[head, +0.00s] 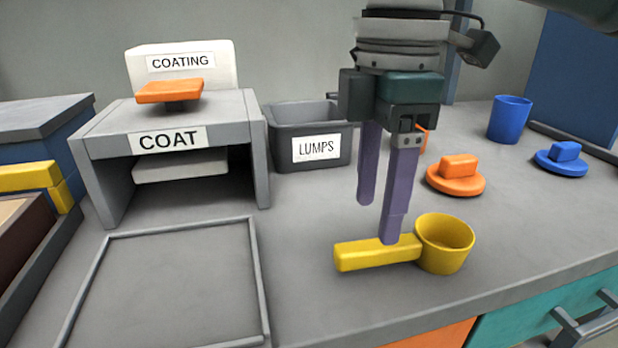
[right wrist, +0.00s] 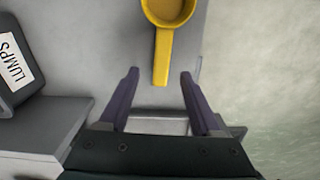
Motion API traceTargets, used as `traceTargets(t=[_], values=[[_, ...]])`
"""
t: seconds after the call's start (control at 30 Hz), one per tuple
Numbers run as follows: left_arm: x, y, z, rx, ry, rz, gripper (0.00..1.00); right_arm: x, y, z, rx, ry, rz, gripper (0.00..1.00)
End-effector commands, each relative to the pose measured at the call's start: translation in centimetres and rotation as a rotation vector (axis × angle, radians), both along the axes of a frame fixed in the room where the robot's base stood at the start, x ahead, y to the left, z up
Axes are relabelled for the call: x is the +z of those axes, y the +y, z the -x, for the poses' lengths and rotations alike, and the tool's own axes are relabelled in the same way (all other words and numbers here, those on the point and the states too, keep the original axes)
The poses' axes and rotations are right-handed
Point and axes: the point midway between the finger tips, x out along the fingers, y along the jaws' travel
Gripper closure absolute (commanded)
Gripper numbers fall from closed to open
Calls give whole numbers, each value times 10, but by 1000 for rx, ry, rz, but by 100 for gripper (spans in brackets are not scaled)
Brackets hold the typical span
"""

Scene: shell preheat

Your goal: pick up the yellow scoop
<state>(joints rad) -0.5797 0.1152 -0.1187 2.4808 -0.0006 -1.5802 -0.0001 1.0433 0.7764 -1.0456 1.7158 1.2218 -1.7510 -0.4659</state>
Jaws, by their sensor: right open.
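The yellow scoop (head: 378,253) lies on the grey counter, its round cup (head: 445,243) to the right and its handle pointing left. My right gripper (head: 378,222) is open with purple fingers pointing down, above or behind the handle; in the head view one fingertip overlaps the handle's edge. In the right wrist view the scoop (right wrist: 164,52) lies ahead of the fingers, and its handle end points between the open fingertips (right wrist: 160,72). Nothing is between the fingers there; I cannot tell whether a finger touches the handle. My left gripper is not in view.
A grey bin marked LUMPS (head: 276,150) stands behind. The COAT stand (head: 90,150) and an empty framed tray area (head: 262,290) are at left. An orange lid (head: 455,185), a blue lid (head: 560,168) and a blue cup (head: 509,120) stand at right.

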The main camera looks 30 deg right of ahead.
Motion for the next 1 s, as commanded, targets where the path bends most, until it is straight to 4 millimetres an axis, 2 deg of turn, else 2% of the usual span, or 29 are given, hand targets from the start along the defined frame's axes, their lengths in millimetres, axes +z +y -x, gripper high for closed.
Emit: traceTargets(t=[0.03,0.17,0.43,0.7,1.0], values=[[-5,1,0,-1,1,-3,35,-9,-1,0,-1,1,1,35],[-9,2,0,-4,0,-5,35,-19,-2,2,-1,1,1,35],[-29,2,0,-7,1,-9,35,-60,-7,7,1,0,1,35],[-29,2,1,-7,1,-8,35,-62,-7,7,1,-1,0,36],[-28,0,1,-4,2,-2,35,-62,-7,7,1,-1,0,70]])
